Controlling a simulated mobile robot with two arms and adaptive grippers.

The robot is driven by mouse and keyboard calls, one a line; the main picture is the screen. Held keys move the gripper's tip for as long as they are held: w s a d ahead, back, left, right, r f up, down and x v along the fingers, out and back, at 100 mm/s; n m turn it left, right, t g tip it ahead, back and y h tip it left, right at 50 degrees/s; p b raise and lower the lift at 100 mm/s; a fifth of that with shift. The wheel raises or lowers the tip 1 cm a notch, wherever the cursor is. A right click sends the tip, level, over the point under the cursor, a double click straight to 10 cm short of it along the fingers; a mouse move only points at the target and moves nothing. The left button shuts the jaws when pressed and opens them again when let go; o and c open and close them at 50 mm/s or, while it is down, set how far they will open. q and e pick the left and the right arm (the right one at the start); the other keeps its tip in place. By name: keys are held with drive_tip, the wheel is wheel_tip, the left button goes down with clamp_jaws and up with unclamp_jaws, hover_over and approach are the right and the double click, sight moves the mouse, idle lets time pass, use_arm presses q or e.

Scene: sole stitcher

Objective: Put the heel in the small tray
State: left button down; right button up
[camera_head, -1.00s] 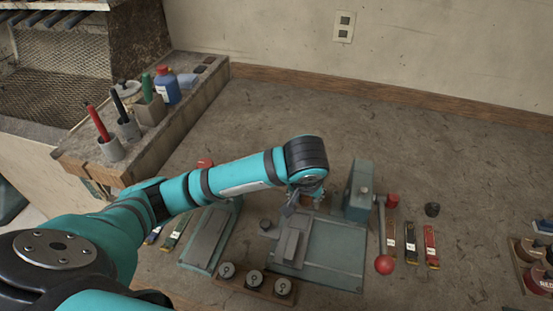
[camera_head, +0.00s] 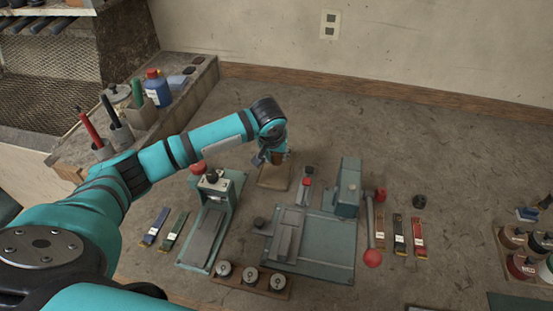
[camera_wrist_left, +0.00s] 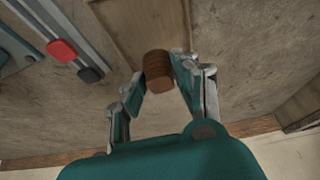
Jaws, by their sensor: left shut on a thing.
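The heel (camera_wrist_left: 158,70) is a brown, layered, rounded block in the left wrist view. My left gripper (camera_wrist_left: 162,80) is shut on it, with one finger on each side. In the head view, my left gripper (camera_head: 270,158) is low over the back of the small tray and largely hides the heel. The small tray (camera_head: 273,183) is a shallow tan wooden tray on the bench. It also shows in the left wrist view (camera_wrist_left: 125,25), where the heel overlaps its near edge. I cannot tell whether the heel touches the tray. My right gripper is out of view.
A green press (camera_head: 212,210) stands left of the tray. A larger grey-green machine (camera_head: 345,190) with a red-knobbed lever stands to the right. A small red-and-black tool (camera_head: 305,190) lies close to the tray's right. The bench behind is clear.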

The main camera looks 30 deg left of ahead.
sight(276, 159)
use_arm(q)
drive_tip(key=shift+s+f, duration=0.1)
drive_tip(key=shift+f, duration=1.35)
drive_tip(key=c, duration=1)
unclamp_jaws()
drive_tip(key=shift+f, duration=0.1)
drive_tip(key=shift+o, duration=0.2)
drive_tip(key=v, duration=1.2)
